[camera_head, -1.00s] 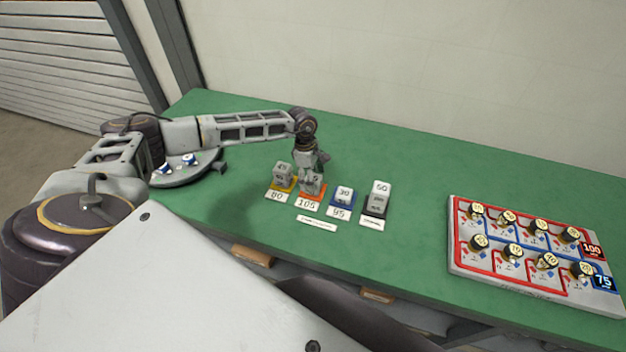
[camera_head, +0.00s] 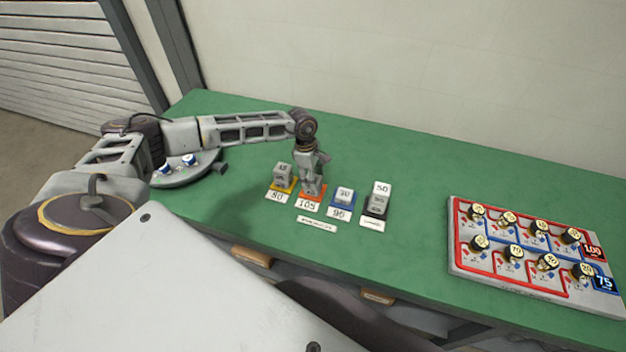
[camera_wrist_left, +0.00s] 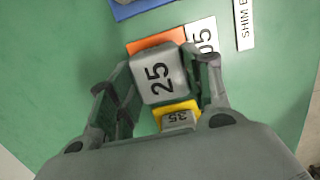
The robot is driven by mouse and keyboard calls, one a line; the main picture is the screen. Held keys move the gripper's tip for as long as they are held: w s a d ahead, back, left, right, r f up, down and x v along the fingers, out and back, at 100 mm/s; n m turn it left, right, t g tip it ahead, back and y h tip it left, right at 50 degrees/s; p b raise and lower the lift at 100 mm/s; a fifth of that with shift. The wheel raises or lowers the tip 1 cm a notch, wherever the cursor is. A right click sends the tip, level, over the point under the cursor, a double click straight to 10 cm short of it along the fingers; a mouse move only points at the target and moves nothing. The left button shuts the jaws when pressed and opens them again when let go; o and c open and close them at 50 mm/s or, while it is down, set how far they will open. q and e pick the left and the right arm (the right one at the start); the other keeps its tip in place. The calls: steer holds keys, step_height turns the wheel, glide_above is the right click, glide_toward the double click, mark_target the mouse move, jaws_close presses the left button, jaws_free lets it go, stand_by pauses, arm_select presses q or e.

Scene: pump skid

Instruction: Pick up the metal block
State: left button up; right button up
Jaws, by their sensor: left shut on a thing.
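The metal block (camera_wrist_left: 158,78) is grey and marked 25. My left gripper (camera_wrist_left: 160,72) is shut on it in the left wrist view, with one finger on each side. In the head view my left gripper (camera_head: 313,186) points down over the orange pad (camera_head: 302,193) with the 105 label, and its fingers hide most of the block. I cannot tell whether the block touches the pad. My right gripper is not in view.
Grey blocks stand close by on a yellow pad (camera_head: 273,186). To the right are a block marked 30 (camera_head: 345,194) and a group of blocks topped by 50 (camera_head: 381,188). A red-framed board (camera_head: 455,235) with several round knobs lies further right. The green table (camera_head: 400,150) behind is clear.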

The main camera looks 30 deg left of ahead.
arm_select(q)
steer(key=shift+r, duration=0.1)
step_height(320, 180, up, 10)
steer(key=b, duration=0.1)
steer(key=shift+b, duration=0.4)
stand_by(0.5)
